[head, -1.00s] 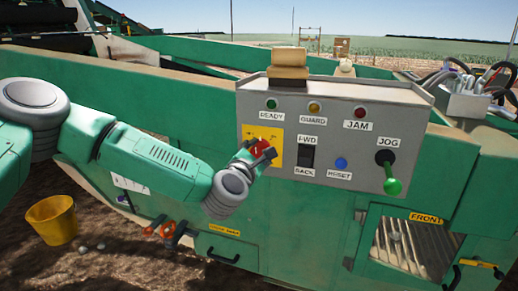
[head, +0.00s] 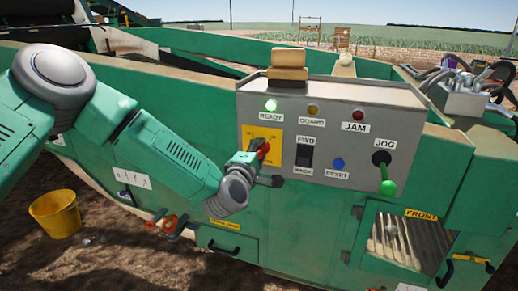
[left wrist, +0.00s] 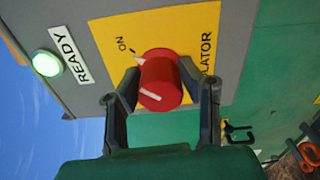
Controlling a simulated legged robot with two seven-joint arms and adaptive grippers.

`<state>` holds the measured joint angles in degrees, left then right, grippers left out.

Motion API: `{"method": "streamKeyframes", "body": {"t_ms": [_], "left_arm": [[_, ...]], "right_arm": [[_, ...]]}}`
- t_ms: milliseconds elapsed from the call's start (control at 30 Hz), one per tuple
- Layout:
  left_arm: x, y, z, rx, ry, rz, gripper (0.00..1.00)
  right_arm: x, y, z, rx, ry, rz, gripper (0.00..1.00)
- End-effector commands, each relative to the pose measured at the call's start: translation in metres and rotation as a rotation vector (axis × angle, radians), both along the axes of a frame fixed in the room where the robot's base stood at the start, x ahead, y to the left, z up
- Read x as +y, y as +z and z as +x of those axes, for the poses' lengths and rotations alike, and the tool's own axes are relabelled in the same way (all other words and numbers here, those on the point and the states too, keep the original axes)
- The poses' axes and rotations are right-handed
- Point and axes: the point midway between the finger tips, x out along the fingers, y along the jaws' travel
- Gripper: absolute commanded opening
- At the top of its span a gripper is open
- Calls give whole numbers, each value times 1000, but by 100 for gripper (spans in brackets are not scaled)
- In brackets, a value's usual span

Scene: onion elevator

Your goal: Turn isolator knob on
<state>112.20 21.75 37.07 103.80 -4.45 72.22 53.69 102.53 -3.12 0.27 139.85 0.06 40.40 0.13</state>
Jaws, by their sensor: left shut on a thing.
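The red isolator knob (left wrist: 160,82) sits on a yellow plate (left wrist: 205,30) marked ON and "...LATOR" in the left wrist view. The knob's white line points toward the lower left of the knob face and a white pointer shows near the ON mark. My left gripper (left wrist: 163,95) is shut on the knob, one finger on each side. In the head view the gripper (head: 256,157) covers part of the knob and of the yellow plate (head: 270,134). The green READY lamp (head: 271,105) is lit; it also glows in the left wrist view (left wrist: 46,63). My right gripper is out of view.
The grey control box (head: 350,105) also carries GUARD and JAM lamps, a black FWD/BACK switch (head: 305,155), a blue RESET button (head: 338,163) and a green JOG lever (head: 387,180). A yellow bucket (head: 55,213) stands on the soil at the left.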

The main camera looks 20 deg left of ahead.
Motion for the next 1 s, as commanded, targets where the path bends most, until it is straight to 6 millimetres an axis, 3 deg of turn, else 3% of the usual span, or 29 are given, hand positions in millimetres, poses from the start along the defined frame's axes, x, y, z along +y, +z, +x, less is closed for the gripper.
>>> {"method": "streamKeyframes", "body": {"t_ms": [767,800,833,1000], "left_arm": [[-2,-7,-2,11,-7,97,3],[-2,-7,-2,11,-7,97,46],[-2,-7,-2,11,-7,97,52],[-1,-4,-2,5,-4,95,52]], "right_arm": [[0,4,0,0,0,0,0],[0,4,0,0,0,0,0],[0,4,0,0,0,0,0],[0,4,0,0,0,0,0]]}}
